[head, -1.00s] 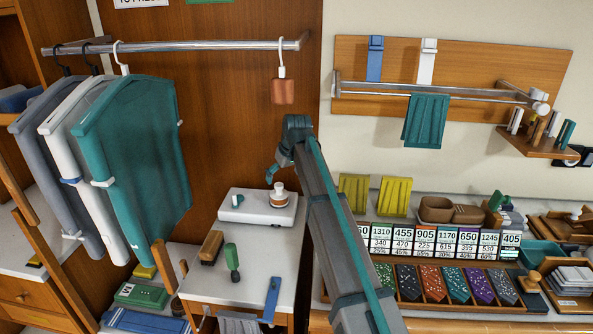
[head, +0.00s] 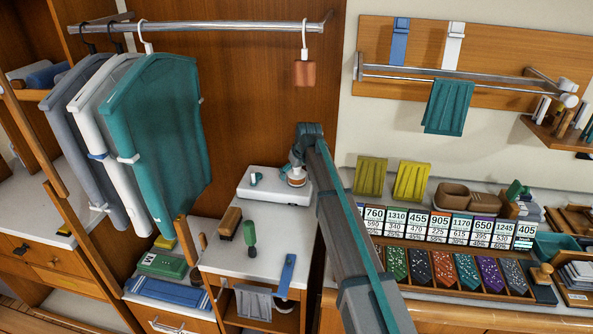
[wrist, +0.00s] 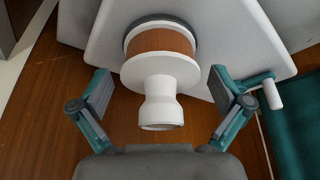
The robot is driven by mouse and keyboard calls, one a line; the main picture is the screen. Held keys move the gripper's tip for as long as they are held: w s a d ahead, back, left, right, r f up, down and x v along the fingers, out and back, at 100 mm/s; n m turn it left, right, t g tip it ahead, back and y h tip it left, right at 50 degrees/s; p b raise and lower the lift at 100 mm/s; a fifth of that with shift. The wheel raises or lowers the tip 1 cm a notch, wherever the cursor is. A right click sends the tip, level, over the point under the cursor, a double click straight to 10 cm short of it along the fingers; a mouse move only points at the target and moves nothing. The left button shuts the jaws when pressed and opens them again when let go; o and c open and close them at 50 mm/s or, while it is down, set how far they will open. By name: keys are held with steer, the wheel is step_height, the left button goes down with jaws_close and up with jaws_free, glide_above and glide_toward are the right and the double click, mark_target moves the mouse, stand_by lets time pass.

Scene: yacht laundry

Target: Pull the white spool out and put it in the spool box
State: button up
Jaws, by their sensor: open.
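A white spool-like piece (wrist: 160,105) with a brown band and a narrower neck stands on a white machine body in the wrist view. It also shows in the head view (head: 296,177) at the machine's right end. My gripper (wrist: 160,86) is open, with one teal-and-grey finger on each side of the piece and clear gaps between. In the head view my gripper (head: 297,158) is at this piece, partly hidden by my arm. Small white, brown and teal cylinders (head: 557,120) stand on a wall shelf at right. I cannot tell which container is the spool box.
The white machine (head: 262,192) has a teal crank with a white handle (wrist: 272,94). A brown brush (head: 230,222) and a green-handled tool (head: 250,237) lie in front. Hanging garments (head: 155,125) are at left, brown bins (head: 460,198) and a tie tray (head: 420,268) at right.

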steer(key=shift+c, duration=0.2)
steer(key=c, duration=1.3)
steer(key=shift+r+p, duration=0.35)
steer(key=shift+r, duration=0.45)
steer(key=shift+c, duration=0.2)
steer(key=shift+r+p, duration=0.55)
steer(key=shift+r, duration=0.75)
